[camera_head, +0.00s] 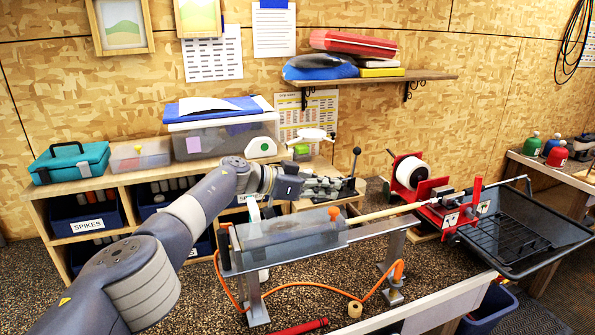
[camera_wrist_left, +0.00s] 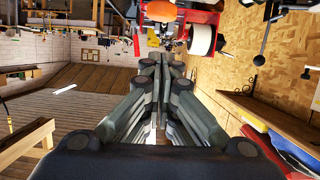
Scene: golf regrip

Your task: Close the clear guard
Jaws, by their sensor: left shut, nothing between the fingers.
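The clear guard (camera_head: 290,243) is a see-through box-like cover over the left part of a long, narrow metal bench (camera_head: 375,227). I cannot tell whether its lower edge rests on the bench all along. My left gripper (camera_head: 343,188) is shut and empty, above and behind the guard's right part, pointing right. It looks apart from the guard. In the left wrist view its fingers (camera_wrist_left: 164,62) come together with nothing between them. The guard cannot be made out in that view. My right gripper is not in view.
A golf shaft (camera_head: 385,212) runs from the guard to a red clamp stand (camera_head: 465,208). An orange knob (camera_head: 334,214) stands by the guard. A lever (camera_head: 354,162) rises behind the gripper. A black tray (camera_head: 525,230) is at right. An orange hose (camera_head: 320,290) hangs below the bench.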

